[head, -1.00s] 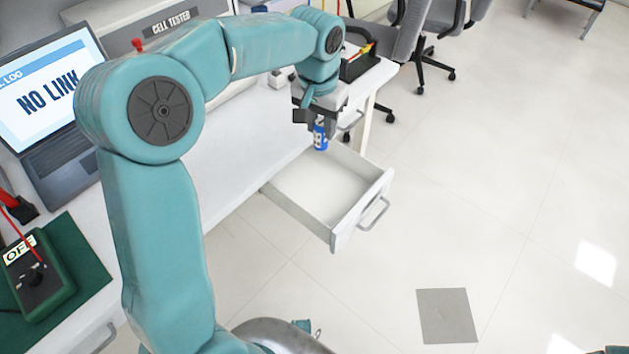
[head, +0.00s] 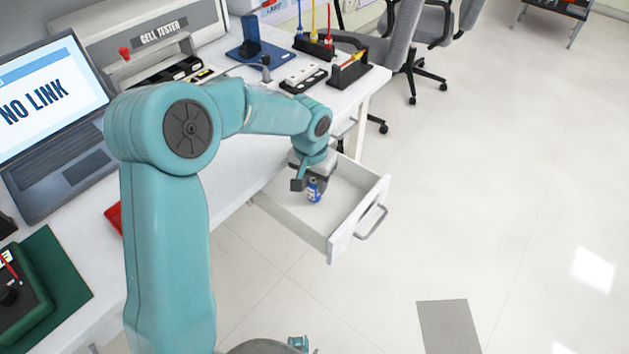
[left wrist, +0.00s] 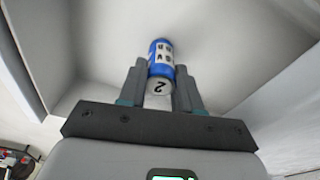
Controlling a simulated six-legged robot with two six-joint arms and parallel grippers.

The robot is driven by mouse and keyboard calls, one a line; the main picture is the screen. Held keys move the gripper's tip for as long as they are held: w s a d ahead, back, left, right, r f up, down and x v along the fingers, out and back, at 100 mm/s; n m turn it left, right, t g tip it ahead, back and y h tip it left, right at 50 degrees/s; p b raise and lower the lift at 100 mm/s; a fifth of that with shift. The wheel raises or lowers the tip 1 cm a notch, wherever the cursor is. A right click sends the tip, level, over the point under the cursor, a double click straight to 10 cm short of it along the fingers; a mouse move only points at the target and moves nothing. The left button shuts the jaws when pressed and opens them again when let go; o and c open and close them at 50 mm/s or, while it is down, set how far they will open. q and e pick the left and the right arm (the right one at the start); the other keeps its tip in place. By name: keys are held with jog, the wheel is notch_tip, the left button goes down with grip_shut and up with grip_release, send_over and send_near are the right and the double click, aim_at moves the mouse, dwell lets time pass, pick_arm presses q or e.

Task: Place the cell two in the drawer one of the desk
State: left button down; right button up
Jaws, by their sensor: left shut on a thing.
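The open drawer (head: 341,246) juts out from the front of the white desk (head: 226,200). My left gripper (head: 312,184) is down inside the drawer opening, near its back end. It is shut on cell two (head: 314,191), a small blue and white cylinder. In the left wrist view the cell (left wrist: 161,60) sits between the fingers of my left gripper (left wrist: 160,88), with a "2" on its near white end. The drawer interior (left wrist: 100,40) surrounds it there. I cannot tell whether the cell touches the drawer floor.
A laptop (head: 60,160) reading "NO LINK" and a cell tester (head: 160,35) stand on the desk. A blue stand (head: 252,50), a white block (head: 303,77) and a dark tray (head: 350,72) are at its far end. The drawer's front part is empty. Office chairs (head: 430,35) stand beyond.

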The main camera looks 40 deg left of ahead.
aim_at(312, 184)
pick_arm(q)
jog(key=shift+f, duration=0.1)
jog(key=c, duration=1.2)
grip_release()
jog(key=shift+f, duration=0.1)
jog(key=o, duration=0.4)
jog(key=shift+r, duration=0.3)
jog(key=r+p, duration=0.1)
jog(key=r, duration=0.3)
jog(key=s+r, duration=0.1)
jog(key=r, duration=0.3)
jog(key=r+p, duration=0.1)
jog(key=r, duration=0.2)
jog(key=shift+s+d+r+p, duration=0.1)
jog(key=shift+s+r+p, duration=0.15)
jog(key=shift+r+p, duration=0.15)
jog(key=shift+s, duration=0.1)
